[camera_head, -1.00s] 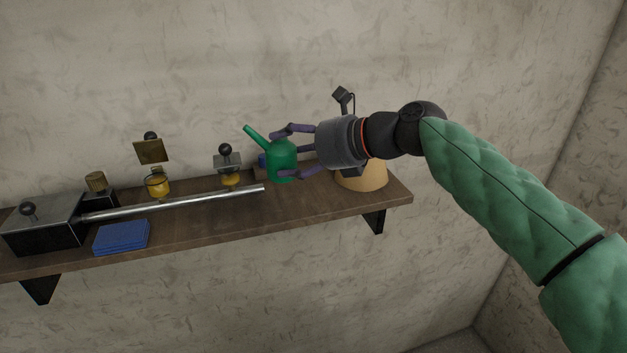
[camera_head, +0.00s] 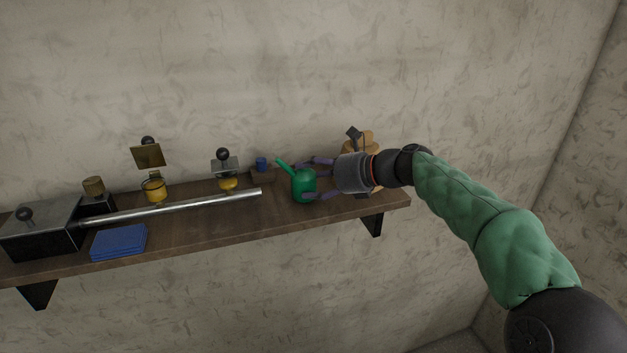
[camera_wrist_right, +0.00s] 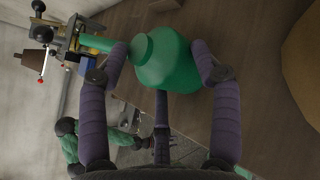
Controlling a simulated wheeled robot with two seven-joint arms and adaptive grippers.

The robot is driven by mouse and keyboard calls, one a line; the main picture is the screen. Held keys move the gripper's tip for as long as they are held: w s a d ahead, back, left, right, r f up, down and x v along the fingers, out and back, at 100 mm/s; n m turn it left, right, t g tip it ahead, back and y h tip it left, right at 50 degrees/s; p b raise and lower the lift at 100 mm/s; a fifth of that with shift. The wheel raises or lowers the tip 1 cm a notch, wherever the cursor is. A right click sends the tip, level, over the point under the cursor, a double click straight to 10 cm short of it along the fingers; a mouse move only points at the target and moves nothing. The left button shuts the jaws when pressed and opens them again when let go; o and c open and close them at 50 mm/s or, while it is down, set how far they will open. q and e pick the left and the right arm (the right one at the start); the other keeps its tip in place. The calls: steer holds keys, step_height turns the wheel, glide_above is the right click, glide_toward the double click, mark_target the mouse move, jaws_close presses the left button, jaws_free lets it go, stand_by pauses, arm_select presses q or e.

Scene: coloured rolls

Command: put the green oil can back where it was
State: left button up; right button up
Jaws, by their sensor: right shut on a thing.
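The green oil can (camera_head: 304,187) is upright at the right part of the wooden shelf, its spout pointing up and left. My right gripper (camera_head: 309,179) is shut on its body from the right. In the right wrist view the can (camera_wrist_right: 168,62) sits between the purple fingers. The can's base is at or just above the shelf top; I cannot tell if it touches. My left gripper is outside the head view; a small green and black arm in the wrist view has an unclear dark end (camera_wrist_right: 150,141).
The shelf (camera_head: 200,228) holds a metal rod (camera_head: 180,207), a blue stack (camera_head: 119,241), yellow-based pieces (camera_head: 153,190) and a small blue object (camera_head: 262,164) left of the can. A tan object (camera_head: 372,136) stands behind my right gripper. Bare shelf lies in front of the rod.

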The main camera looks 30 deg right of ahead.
steer(key=shift+f, duration=0.35)
steer(key=o, duration=1.7)
steer(key=shift+f, duration=0.15)
steer(key=shift+c, duration=0.2)
steer(key=b+v, duration=0.2)
steer(key=v, duration=1)
